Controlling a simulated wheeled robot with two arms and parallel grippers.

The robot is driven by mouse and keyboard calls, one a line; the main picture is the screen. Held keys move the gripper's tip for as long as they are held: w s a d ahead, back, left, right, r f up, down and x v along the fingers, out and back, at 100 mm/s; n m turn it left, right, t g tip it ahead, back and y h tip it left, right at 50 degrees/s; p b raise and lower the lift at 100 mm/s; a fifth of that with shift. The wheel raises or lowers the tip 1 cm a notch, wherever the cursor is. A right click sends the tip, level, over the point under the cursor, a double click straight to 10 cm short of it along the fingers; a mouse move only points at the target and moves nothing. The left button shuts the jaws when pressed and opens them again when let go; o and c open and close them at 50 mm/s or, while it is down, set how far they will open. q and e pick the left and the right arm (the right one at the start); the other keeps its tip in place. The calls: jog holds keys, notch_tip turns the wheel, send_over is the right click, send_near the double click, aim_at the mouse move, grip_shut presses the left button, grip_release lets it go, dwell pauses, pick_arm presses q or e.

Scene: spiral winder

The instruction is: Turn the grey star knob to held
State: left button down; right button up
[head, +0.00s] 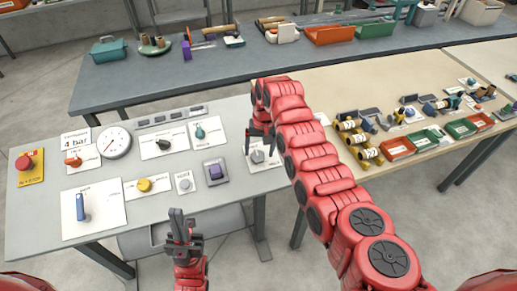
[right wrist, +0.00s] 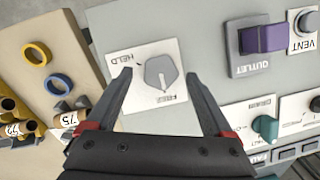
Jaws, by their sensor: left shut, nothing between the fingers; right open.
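The grey star knob (head: 257,156) sits on a white plate at the right end of the grey panel, partly crowded by my right arm in the head view. In the right wrist view the knob (right wrist: 160,72) is near the centre. Its plate (right wrist: 137,63) has a HELD label at the upper left and another label below the knob. A pale mark on the knob faces that lower label. My right gripper (right wrist: 158,76) is open, with its fingers on either side of the knob in the picture; contact cannot be told. My left gripper (head: 181,226) is shut and empty at the panel's front edge.
A purple switch (head: 215,172) labelled OUTLET is left of the knob. A yellow knob (head: 144,185), a blue handle (head: 82,207) and a red stop button (head: 25,163) stand further left. A wooden table with orange trays (head: 395,147) is to the right.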

aim_at(258, 158)
jog(key=shift+a+f, duration=0.15)
jog(key=shift+f, duration=1)
jog(key=shift+w, duration=0.1)
grip_shut()
